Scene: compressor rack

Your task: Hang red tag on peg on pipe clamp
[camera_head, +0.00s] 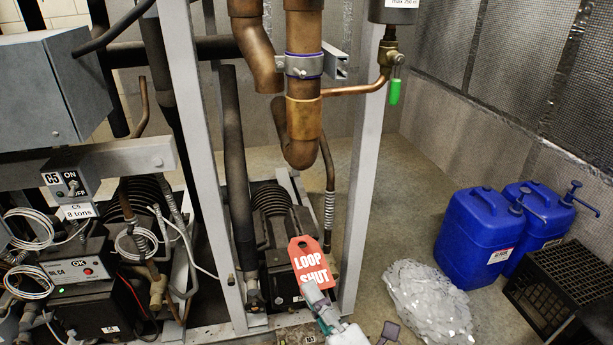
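The red tag (312,262) reads "LOOP SHUT" and has a hole near its top. It stands roughly upright at the tips of my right gripper (314,294), which is shut on its lower edge. The pipe clamp (302,65) is a metal band with a blue lining around the thick copper pipe (304,32), well above the tag in the picture. A short metal bracket (335,62) sticks out to its right. I cannot clearly make out which part of the clamp is the peg. My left gripper is not in view.
Grey frame posts (366,165) stand on both sides of the pipe. A thin copper pipe with a green-handled valve (395,90) is right of the clamp. Blue canisters (478,235), a black crate (560,285) and crumpled clear plastic (430,300) are on the floor at right.

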